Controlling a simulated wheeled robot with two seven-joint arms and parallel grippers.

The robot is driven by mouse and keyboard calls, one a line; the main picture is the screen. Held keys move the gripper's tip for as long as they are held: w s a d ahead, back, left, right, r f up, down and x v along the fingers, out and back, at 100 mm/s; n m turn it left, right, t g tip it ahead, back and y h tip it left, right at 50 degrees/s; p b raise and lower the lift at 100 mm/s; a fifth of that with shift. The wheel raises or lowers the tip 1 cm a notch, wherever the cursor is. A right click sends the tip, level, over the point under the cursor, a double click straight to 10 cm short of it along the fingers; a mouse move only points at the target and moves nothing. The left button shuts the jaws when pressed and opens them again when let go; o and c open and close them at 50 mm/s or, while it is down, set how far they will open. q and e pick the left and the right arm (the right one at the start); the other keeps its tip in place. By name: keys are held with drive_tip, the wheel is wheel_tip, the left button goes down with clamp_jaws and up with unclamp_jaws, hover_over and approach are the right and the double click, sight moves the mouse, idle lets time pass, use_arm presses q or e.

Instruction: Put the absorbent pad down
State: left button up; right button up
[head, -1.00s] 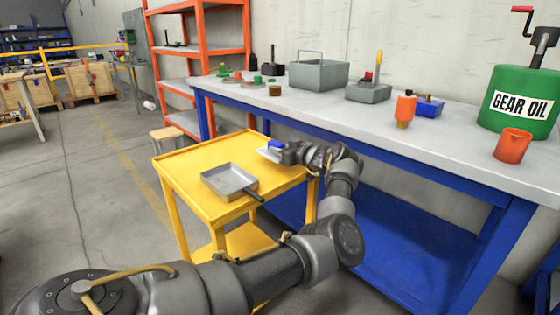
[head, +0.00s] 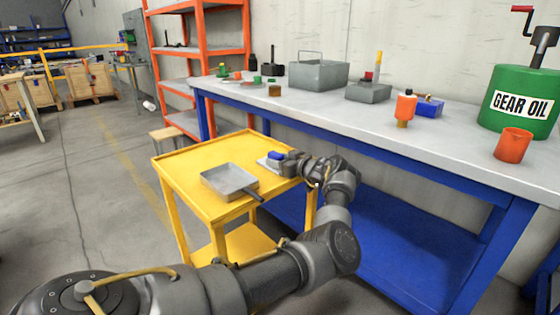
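The absorbent pad (head: 265,163) is a flat pale sheet at the right back corner of the yellow cart (head: 200,160). It looks to lie at or just above the cart top; I cannot tell whether it touches. My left gripper (head: 276,160) reaches in from the right over the cart edge, at the pad, with a blue part showing above it. It seems shut on the pad, though its fingertips are small and partly hidden. My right gripper is not in view.
A grey metal pan (head: 229,181) with a dark handle sits on the cart, left of the pad. The blue workbench (head: 450,150) behind carries a grey toolbox (head: 318,74), an orange bottle (head: 405,108) and an orange cup (head: 513,145). The cart's back left is clear.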

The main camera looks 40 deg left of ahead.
use_arm(q)
drive_tip(key=shift+b, duration=0.55)
drive_tip(key=d, duration=0.3)
drive_tip(key=d+r+p, duration=0.1)
drive_tip(key=d, duration=0.2)
drive_tip(key=s+d+r+p, duration=0.1)
drive_tip(key=d, duration=0.2)
drive_tip(key=shift+d, duration=0.2)
drive_tip(key=shift+d+r+p, duration=0.1)
drive_tip(key=shift+d+p, duration=0.2)
drive_tip(key=shift+d, duration=0.3)
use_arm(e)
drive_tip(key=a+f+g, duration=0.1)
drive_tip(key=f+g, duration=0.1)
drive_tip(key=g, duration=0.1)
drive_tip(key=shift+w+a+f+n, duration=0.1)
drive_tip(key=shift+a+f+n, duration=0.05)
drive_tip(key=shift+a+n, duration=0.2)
use_arm(q)
drive_tip(key=shift+r, duration=0.1)
